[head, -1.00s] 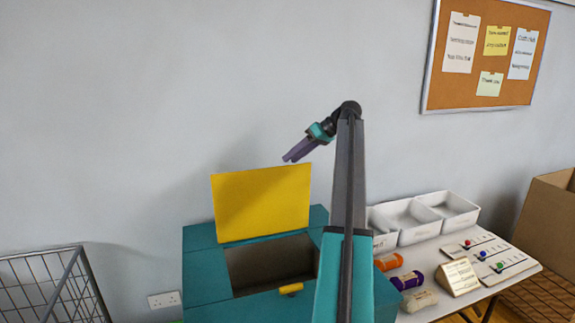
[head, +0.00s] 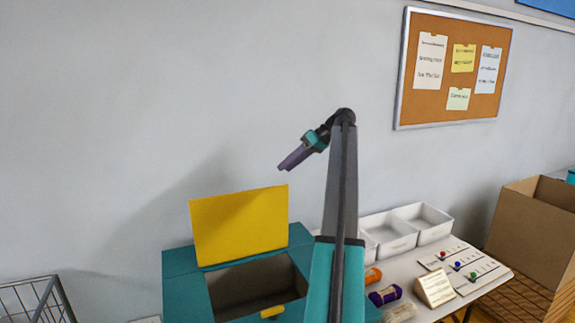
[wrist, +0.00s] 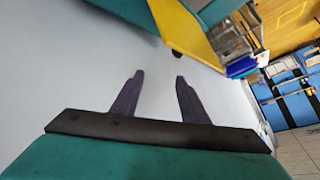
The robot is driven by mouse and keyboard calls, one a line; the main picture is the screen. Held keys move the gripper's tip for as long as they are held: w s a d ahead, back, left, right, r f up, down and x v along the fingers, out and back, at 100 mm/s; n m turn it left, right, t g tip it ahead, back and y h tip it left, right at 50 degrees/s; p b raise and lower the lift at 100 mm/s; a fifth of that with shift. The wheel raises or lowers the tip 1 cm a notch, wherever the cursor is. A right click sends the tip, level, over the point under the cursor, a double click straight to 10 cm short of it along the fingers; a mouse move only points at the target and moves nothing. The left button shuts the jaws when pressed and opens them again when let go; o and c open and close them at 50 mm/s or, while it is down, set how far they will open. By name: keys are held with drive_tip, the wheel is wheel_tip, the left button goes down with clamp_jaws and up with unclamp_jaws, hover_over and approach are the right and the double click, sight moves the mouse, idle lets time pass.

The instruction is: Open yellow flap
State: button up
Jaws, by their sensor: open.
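The yellow flap (head: 240,226) stands raised at the back of a teal box (head: 183,263), and the box's dark opening shows in front of it. A small yellow tab (head: 272,312) sits at the front edge of the opening. My gripper (head: 283,168) is above and slightly right of the flap, apart from it. In the wrist view my gripper (wrist: 158,78) has its two fingers spread with nothing between them. The yellow flap (wrist: 185,28) also shows there, beyond the fingers.
A table to the right holds white trays (head: 395,243), an orange yarn roll (head: 373,276), a purple roll (head: 385,296) and a card (head: 436,288). A cardboard box (head: 530,225) stands far right. A wire basket (head: 35,300) is at lower left. The wall is behind.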

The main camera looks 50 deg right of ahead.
drive_tip(key=shift+c, duration=0.4)
drive_tip(key=shift+n, duration=0.3)
clamp_jaws()
drive_tip(key=s+a+n+h, duration=0.4)
drive_tip(key=s+a+n, duration=0.5)
drive_tip(key=a, duration=0.3)
drive_tip(key=shift+s+a+r+n+g+b, duration=0.25)
drive_tip(key=shift+s+r+n+g+b, duration=0.05)
drive_tip(key=shift+n+g, duration=0.1)
